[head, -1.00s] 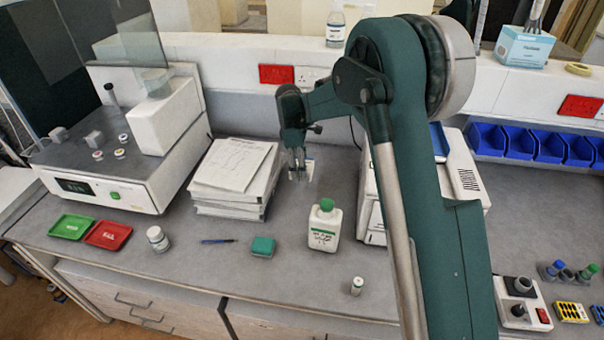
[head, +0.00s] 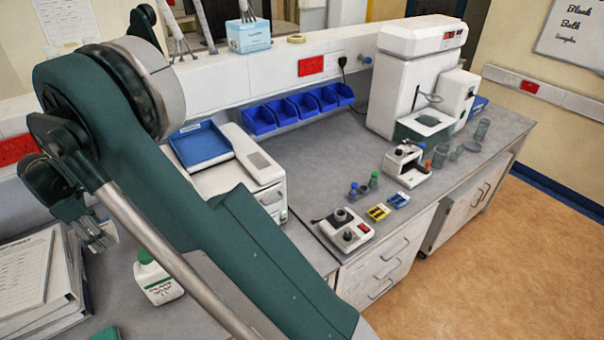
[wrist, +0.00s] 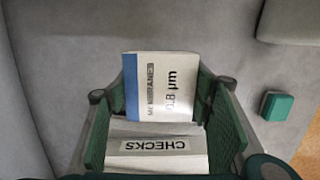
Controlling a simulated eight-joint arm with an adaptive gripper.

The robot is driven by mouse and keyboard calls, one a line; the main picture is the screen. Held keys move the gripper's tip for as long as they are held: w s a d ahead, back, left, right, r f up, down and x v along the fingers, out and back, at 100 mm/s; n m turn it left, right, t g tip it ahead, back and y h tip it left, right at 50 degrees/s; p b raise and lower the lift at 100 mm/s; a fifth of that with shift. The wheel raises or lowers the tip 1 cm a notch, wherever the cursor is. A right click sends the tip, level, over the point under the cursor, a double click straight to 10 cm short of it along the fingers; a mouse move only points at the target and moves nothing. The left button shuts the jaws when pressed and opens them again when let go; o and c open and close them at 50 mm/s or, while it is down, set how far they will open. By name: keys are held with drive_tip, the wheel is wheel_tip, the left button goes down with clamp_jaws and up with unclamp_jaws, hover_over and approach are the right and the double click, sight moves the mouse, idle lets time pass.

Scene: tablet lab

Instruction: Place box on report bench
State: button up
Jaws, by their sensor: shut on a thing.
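My gripper (wrist: 160,125) is shut on a small white box (wrist: 150,80) with a blue stripe and "MEMBRANE 0.8 µm" print, in the wrist view. A white face with a "CHECKS" label (wrist: 155,146) also sits between the fingers; I cannot tell whether it belongs to the same box. In the head view my gripper (head: 95,236) hangs at the left, above the grey bench (head: 122,262) and beside a stack of papers (head: 35,275). The box is mostly hidden there. No label in view tells which bench is the report bench.
A white bottle with a green cap (head: 157,280) stands right of the gripper. A white machine with a blue tray (head: 200,143) is behind my arm. Blue bins (head: 300,106), a small control device (head: 343,230) and a large instrument (head: 415,75) are further right. Open bench lies around (head: 325,150).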

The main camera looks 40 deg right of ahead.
wheel_tip(320, 180, up, 26)
drive_tip(key=w+d+m, duration=0.2)
drive_tip(key=d+m, duration=0.2)
drive_tip(key=d, duration=3.3)
drive_tip(key=s+d+m, duration=0.2)
drive_tip(key=s+d, duration=0.4)
drive_tip(key=d, duration=0.7)
drive_tip(key=s+d+m+g, duration=0.1)
drive_tip(key=s+d, duration=0.5)
drive_tip(key=d, duration=0.6)
drive_tip(key=s+d+m, duration=0.2)
drive_tip(key=s+d, duration=0.3)
drive_tip(key=d, duration=0.8)
wheel_tip(320, 180, down, 26)
drive_tip(key=shift+a+f+y+b, duration=0.15)
drive_tip(key=shift+a+y+b, duration=0.15)
drive_tip(key=shift+a, duration=0.1)
drive_tip(key=shift+f, duration=0.15)
drive_tip(key=shift+f, duration=2.95)
